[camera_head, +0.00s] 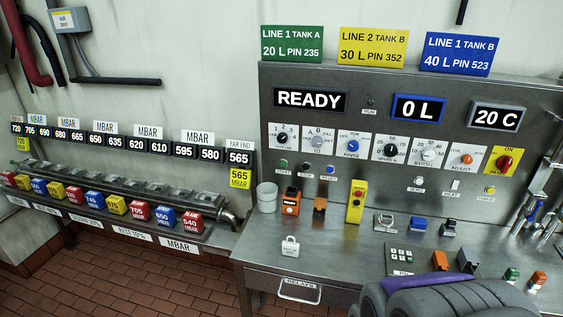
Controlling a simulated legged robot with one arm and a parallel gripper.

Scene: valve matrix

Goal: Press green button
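A small round green button (283,163) is on the steel control panel, at the left of a row of small buttons, above a label that seems to read START. A second small green button or switch (512,273) is on the bench top at the lower right, beside an orange one (538,279). I cannot tell from the picture which green one the task means.
The panel (340,75) carries READY, 0 L and 20 C displays and several knobs. A yellow control box (356,201) and a white cup (267,197) stand on the bench. Coloured valve blocks (140,209) line the left. Dark grey rounded shapes cover the lower right front.

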